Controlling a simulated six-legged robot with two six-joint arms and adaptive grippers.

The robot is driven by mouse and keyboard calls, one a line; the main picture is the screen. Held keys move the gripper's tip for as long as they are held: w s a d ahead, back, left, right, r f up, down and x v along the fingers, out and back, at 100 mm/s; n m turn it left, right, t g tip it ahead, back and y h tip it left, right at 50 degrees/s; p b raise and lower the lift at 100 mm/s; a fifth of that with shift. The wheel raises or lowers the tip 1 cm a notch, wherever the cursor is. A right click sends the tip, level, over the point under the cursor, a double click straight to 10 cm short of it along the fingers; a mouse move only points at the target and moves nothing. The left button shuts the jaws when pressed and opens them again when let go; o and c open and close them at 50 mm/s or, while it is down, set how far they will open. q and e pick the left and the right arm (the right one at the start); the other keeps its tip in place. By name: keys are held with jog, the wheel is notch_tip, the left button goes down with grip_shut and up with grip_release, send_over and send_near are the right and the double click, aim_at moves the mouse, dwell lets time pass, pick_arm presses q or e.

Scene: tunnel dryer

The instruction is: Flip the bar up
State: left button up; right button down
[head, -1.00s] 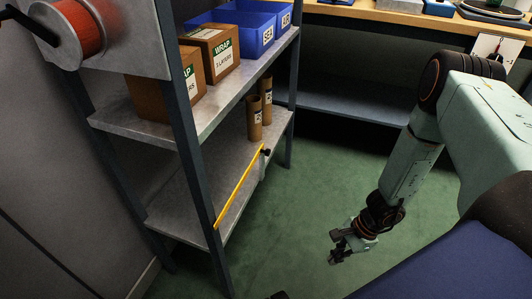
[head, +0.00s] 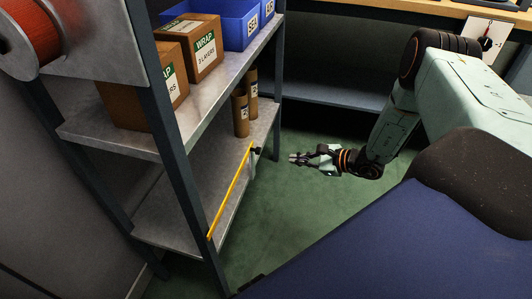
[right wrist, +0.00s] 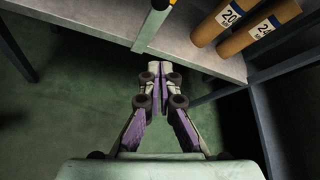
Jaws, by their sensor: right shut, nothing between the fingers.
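The yellow bar (head: 231,190) runs along the open front of the lower shelf (head: 160,212), from the near post to a black knob (head: 257,150) and pale bracket at its far end. My right gripper (head: 293,159) is shut and empty, a little right of that end and apart from it, pointing at the shelf. In the right wrist view the fingers (right wrist: 160,68) are together just short of the shelf edge. The pale bracket (right wrist: 152,27) crosses that edge above them, with only a bit of yellow showing at the top. My left gripper is not in view.
Two cardboard tubes (head: 241,112) stand on the lower shelf near the bar's far end. WRAP boxes (head: 188,48) and a blue bin (head: 238,22) are on the shelf above. A dark post (head: 178,150) stands at the bar's near end. Green floor (head: 300,200) is clear below my right gripper.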

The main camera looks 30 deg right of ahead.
jog(key=shift+w+a+f, duration=0.1)
jog(key=shift+f, duration=0.05)
jog(key=w+a+b, duration=0.4)
jog(key=w+a, duration=0.1)
jog(key=w, duration=0.2)
jog(key=shift+w+a+f+b, duration=0.2)
jog(key=shift+a+f+b, duration=0.1)
jog(key=shift+a, duration=0.1)
jog(key=shift+r, duration=0.15)
dwell(0.4)
